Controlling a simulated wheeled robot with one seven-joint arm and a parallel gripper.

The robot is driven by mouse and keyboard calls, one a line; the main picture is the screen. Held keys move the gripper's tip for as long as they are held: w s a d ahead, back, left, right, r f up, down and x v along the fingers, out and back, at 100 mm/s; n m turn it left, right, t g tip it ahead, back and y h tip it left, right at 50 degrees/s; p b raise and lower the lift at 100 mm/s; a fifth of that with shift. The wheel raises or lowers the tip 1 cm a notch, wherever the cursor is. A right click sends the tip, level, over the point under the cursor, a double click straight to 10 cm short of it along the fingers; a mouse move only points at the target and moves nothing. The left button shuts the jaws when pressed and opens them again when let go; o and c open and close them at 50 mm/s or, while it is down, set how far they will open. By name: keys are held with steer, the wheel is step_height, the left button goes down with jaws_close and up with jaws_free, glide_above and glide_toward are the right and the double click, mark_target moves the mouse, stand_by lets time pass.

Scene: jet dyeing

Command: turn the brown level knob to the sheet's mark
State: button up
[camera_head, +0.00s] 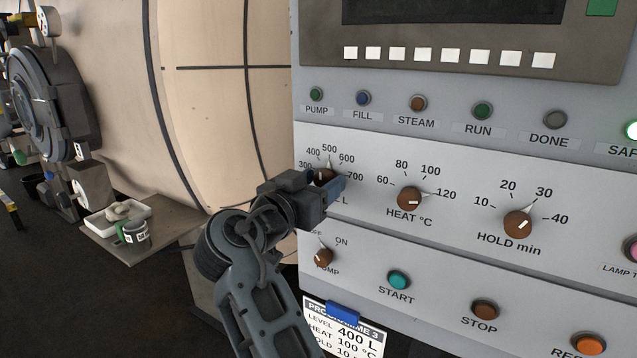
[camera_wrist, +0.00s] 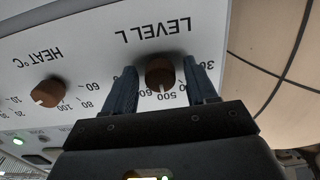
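The brown level knob (camera_head: 323,175) is on the panel's left, partly hidden by my gripper (camera_head: 333,190) in the head view. In the wrist view, upside down, the level knob (camera_wrist: 160,73) sits between my two dark fingers. The gripper (camera_wrist: 160,68) is open, with a finger on each side of the knob and a small gap showing on both sides. The knob's scale shows 300 to 700; its exact pointing is hard to read. The programme sheet (camera_head: 345,335), under a blue clip, reads LEVEL 400 L.
The heat knob (camera_head: 409,199) and hold knob (camera_head: 517,224) are to the right. A small pump knob (camera_head: 323,257) and the start button (camera_head: 398,280) are below. A white tray (camera_head: 100,228) with a jar stands at the left.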

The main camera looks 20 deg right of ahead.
steer(key=c, duration=0.9)
steer(key=shift+n, duration=0.3)
steer(key=n+p, duration=0.1)
steer(key=n, duration=0.2)
steer(key=shift+r, duration=0.1)
steer(key=shift+n+p, duration=1.05)
steer(key=shift+n, duration=1.05)
steer(key=o, duration=1)
steer(key=shift+a, duration=0.1)
